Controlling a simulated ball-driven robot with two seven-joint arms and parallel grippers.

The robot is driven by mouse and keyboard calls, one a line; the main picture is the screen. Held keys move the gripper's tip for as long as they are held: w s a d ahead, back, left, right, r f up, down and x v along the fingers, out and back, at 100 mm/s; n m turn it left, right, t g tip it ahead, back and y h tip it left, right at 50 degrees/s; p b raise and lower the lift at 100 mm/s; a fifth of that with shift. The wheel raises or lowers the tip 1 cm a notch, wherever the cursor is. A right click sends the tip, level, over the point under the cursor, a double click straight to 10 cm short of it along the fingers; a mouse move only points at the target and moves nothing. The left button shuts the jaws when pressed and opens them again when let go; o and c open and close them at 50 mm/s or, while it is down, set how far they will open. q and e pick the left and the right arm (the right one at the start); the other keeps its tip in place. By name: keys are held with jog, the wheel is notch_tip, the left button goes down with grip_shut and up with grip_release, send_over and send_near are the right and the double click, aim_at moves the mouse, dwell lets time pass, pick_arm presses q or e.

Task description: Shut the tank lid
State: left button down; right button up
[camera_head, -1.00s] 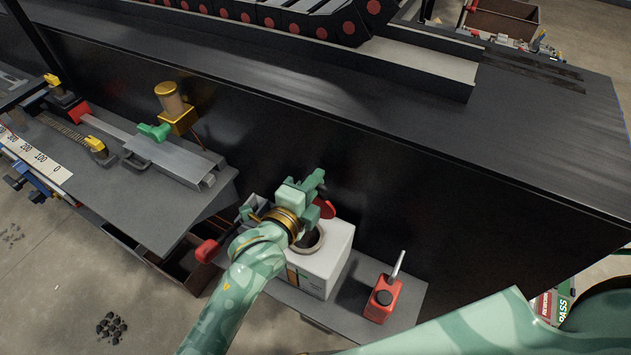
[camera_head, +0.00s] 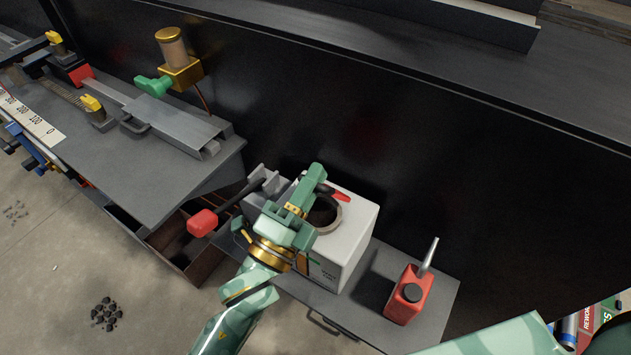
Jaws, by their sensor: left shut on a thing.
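The tank (camera_head: 352,240) is a white box with a round dark opening (camera_head: 322,214) in its top; the opening is uncovered. A red piece (camera_head: 336,194), which looks like the tank lid, is raised at the back of the opening, partly hidden by my gripper. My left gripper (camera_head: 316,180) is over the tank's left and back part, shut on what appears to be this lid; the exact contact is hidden. My right arm (camera_head: 500,338) shows at the bottom right, but its gripper is out of view.
A red can with a spout (camera_head: 408,294) stands right of the tank on the grey shelf (camera_head: 440,300). A red-ended handle (camera_head: 203,222) sticks out to the left. A dark wall (camera_head: 470,190) rises close behind. A grey bench (camera_head: 165,175) is at left.

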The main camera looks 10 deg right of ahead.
dwell(0.3)
pick_arm(q)
jog(key=c, duration=1.8)
grip_release()
jog(key=b+v, duration=0.2)
jog(key=v, duration=1.4)
jog(key=shift+s+f, duration=0.1)
jog(key=shift+f, duration=0.2)
